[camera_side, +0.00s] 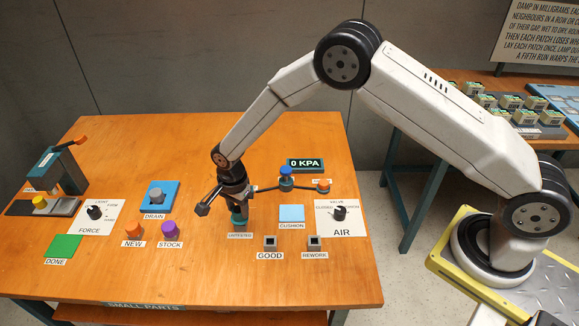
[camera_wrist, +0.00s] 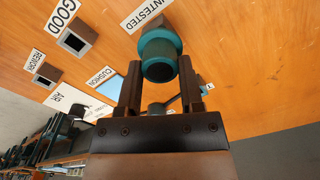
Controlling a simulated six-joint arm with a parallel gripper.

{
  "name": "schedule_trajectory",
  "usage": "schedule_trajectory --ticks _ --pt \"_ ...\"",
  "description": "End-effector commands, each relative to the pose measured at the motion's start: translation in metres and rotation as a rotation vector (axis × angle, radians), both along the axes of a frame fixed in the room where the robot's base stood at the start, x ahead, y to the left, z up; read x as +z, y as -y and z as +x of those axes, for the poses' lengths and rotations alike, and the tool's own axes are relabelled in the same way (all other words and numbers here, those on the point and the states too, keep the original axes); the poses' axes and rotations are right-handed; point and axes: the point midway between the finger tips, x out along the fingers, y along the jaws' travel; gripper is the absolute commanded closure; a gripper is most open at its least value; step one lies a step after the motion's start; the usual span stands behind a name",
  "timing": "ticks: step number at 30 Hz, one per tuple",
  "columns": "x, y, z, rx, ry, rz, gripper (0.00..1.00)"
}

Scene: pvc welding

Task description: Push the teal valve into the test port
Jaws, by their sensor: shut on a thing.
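The teal valve (camera_side: 239,222) is upright at the UNTESTED label in the side view. In the wrist view the valve (camera_wrist: 159,52) shows a round, dark-ended teal body between my fingers. My gripper (camera_side: 238,206) points down and is shut on the valve; its two dark fingers (camera_wrist: 160,82) flank it in the wrist view. I cannot tell whether the valve touches the table or is slightly raised. I cannot tell which part is the test port.
A light blue cushion (camera_side: 292,213) lies right of my gripper. The GOOD (camera_side: 270,243) and REWORK (camera_side: 314,243) holders stand near the front. The AIR dial (camera_side: 340,213) is farther right. Orange NEW (camera_side: 133,231) and purple STOCK (camera_side: 168,229) pieces stand left.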

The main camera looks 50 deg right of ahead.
Motion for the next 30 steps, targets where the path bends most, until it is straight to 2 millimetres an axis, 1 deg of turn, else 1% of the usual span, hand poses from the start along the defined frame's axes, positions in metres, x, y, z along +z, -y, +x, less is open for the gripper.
schedule_trajectory --ticks 14,30 --pt "0.004 0.000 0.000 0.000 0.000 0.000 1.00" --pt "0.022 0.000 0.000 0.000 0.001 0.000 1.00"
